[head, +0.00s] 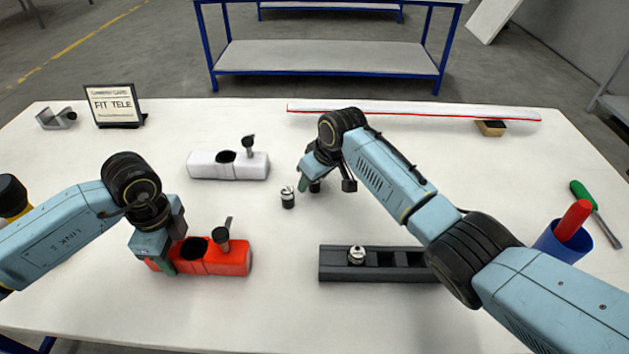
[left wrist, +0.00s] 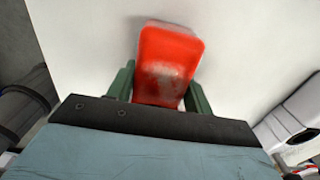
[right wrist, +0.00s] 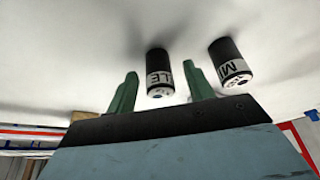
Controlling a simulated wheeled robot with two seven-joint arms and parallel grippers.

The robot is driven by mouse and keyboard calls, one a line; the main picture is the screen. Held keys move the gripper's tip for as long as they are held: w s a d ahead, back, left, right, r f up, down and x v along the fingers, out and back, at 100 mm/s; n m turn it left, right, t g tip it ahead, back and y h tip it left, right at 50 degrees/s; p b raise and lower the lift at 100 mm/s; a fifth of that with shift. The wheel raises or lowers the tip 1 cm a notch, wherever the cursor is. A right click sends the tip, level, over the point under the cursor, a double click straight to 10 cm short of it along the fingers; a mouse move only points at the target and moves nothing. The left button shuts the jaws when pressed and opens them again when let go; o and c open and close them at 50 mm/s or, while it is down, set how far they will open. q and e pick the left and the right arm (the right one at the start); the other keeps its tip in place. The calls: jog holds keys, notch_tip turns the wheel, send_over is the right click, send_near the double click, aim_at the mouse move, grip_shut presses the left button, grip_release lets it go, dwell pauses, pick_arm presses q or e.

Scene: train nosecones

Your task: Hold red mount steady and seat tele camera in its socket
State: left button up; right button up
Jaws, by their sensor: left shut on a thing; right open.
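The red mount (head: 228,258) lies on the table at front left, with a dark round socket and a small post on top. My left gripper (head: 163,260) is shut on its left end; the left wrist view shows the red end (left wrist: 168,62) between the fingers. The tele camera (right wrist: 159,74), a black cylinder with a white band reading "LE", stands between the fingers of my open right gripper (right wrist: 158,90), with gaps on both sides. In the head view the right arm's end partly hides it.
Another cylinder (head: 288,197) marked "MI" stands just left of the right gripper. A white mount (head: 205,166) lies behind the red one. A dark rack (head: 335,268) holds another cylinder (head: 357,257). A sign (head: 113,105) reads "FIT TELE". A blue cup (head: 560,244) stands at right.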

jog(key=shift+f, duration=0.1)
grip_shut()
dwell(0.3)
notch_tip(320, 180, up, 10)
jog(key=shift+r, duration=0.1)
dwell(0.4)
dwell(0.4)
